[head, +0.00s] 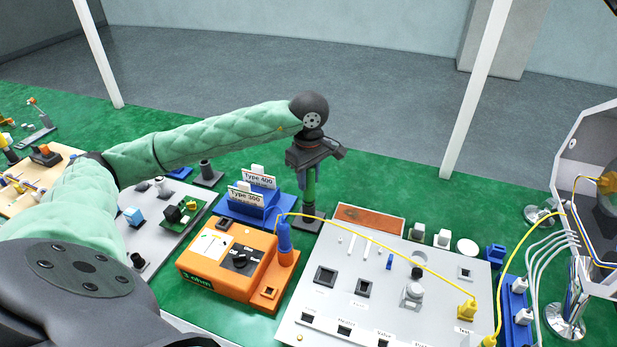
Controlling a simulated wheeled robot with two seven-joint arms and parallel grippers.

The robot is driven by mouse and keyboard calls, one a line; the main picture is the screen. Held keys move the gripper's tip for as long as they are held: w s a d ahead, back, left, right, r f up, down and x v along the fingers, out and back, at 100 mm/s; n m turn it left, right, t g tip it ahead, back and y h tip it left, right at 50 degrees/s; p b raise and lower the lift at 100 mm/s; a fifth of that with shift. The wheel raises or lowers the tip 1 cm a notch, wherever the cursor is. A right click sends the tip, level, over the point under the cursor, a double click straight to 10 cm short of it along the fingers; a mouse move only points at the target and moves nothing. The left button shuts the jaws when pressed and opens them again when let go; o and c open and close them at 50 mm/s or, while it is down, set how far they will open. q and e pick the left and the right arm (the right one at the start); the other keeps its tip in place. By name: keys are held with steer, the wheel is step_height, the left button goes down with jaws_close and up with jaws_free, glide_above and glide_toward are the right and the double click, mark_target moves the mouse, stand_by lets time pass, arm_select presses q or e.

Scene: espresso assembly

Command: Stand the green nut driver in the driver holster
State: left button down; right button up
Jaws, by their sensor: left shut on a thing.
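My left gripper (309,168) is shut on the green nut driver (310,187) and points straight down, with the driver upright below it. Only part of the green handle shows; its top is hidden by the jaws. Directly under it is a dark holder with a flat base (308,222), which looks like the driver holster. The driver's lower end meets or overlaps this holder in the picture; I cannot tell how deep it sits. My right gripper is not in view.
Close on the left stands a blue rack with Type 300 and Type 400 cards (247,198). In front are an orange tester (222,264) with a blue probe (284,238) and a grey panel (330,328). A brown plate (370,220) lies right of the holder. Green table behind is clear.

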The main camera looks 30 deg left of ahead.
arm_select(q)
steer(key=shift+f+b, duration=0.15)
steer(key=shift+b, duration=0.3)
stand_by(0.6)
stand_by(0.6)
steer(key=c, duration=1)
jaws_free()
steer(key=shift+r+p, duration=0.55)
steer(key=shift+r, duration=2.45)
